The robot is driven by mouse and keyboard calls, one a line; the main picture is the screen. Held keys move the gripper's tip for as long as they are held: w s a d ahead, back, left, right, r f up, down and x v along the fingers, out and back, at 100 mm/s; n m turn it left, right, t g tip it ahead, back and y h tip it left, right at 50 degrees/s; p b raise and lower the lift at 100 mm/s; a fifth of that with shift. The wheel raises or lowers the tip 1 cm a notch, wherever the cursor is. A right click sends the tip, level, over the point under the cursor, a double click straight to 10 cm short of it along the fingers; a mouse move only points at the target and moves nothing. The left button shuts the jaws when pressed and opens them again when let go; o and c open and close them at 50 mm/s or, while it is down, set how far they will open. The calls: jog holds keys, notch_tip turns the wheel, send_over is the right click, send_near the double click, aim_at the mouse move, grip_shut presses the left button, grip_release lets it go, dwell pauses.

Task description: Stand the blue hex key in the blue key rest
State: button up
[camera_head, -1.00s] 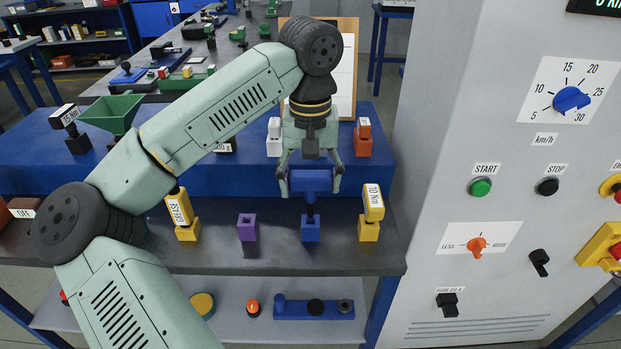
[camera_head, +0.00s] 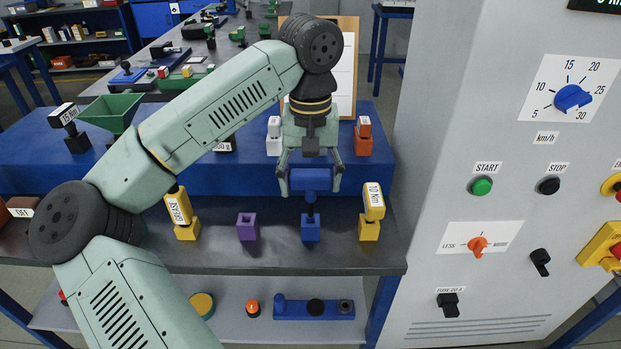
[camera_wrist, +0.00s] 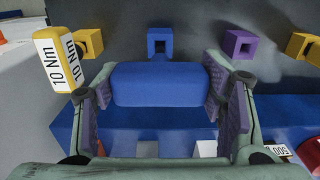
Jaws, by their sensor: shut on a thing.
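My gripper (camera_head: 310,182) is shut on the blue handle of the blue hex key (camera_head: 311,180). The handle also shows between the jaws in the wrist view (camera_wrist: 158,84). Its dark shaft points down in the head view, its lower end lining up with the top of the blue key rest (camera_head: 310,234). In the wrist view the blue key rest (camera_wrist: 152,41) shows beyond the handle, its dark opening uncovered.
A purple rest (camera_head: 247,232) stands empty to the left. The yellow 10 Nm tool (camera_head: 374,199) stands in a yellow rest close on the right, and the yellow grease tool (camera_head: 179,207) stands further left. A blue step (camera_head: 255,172) lies behind; the grey cabinet (camera_head: 425,150) bounds the right.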

aim_at(311, 200)
jog(key=shift+f, duration=0.15)
jog(key=shift+f+b, duration=2.1)
jog(key=shift+f, duration=0.3)
jog(key=o, duration=2)
jog(key=shift+r, duration=0.15)
